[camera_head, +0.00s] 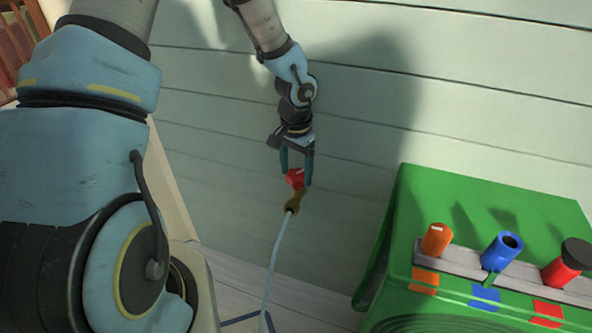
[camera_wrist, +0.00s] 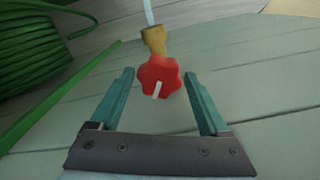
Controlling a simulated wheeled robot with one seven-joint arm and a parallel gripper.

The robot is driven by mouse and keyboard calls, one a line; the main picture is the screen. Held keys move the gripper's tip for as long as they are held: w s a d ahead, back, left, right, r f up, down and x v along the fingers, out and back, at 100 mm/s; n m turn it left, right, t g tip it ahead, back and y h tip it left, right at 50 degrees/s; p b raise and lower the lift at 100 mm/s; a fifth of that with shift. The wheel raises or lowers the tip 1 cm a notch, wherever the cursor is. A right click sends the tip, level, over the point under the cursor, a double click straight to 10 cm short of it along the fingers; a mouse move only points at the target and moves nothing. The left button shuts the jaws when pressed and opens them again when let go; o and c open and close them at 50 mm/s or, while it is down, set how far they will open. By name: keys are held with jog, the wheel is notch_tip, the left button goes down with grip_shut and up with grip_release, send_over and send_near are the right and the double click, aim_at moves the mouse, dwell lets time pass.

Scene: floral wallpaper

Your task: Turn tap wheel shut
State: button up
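The red tap wheel (camera_head: 295,178) is on a brass tap (camera_head: 292,201) with a pale hose below it, in front of the panelled wall. In the wrist view the wheel (camera_wrist: 159,75) is lobed, with a white mark on its face, and the brass body (camera_wrist: 154,40) is behind it. My gripper (camera_head: 296,178) is at the wheel with its fingers apart. In the wrist view my gripper's (camera_wrist: 160,82) two teal fingers stand on either side of the wheel, with a gap visible on both sides.
A green box (camera_head: 490,215) at the right holds an orange cylinder (camera_head: 437,239), a blue cylinder (camera_head: 502,251) and a red one with a black top (camera_head: 566,264). A coiled green hose (camera_wrist: 40,45) shows in the wrist view. Panelled wall (camera_head: 350,120) lies close behind the tap.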

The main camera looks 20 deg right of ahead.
jog(key=c, duration=1)
jog(key=shift+m+p, duration=0.3)
jog(key=m+p, duration=0.2)
jog(key=m, duration=0.1)
jog(key=shift+r, duration=0.15)
jog(key=m+p, duration=0.2)
jog(key=m, duration=0.2)
jog(key=shift+w+p, duration=0.1)
jog(key=shift+p, duration=0.3)
jog(key=m+p, duration=0.2)
jog(key=m, duration=0.2)
jog(key=shift+w+m+p, duration=0.1)
jog(key=shift+m+p, duration=1)
jog(key=shift+m, duration=0.7)
jog(key=shift+d, duration=0.1)
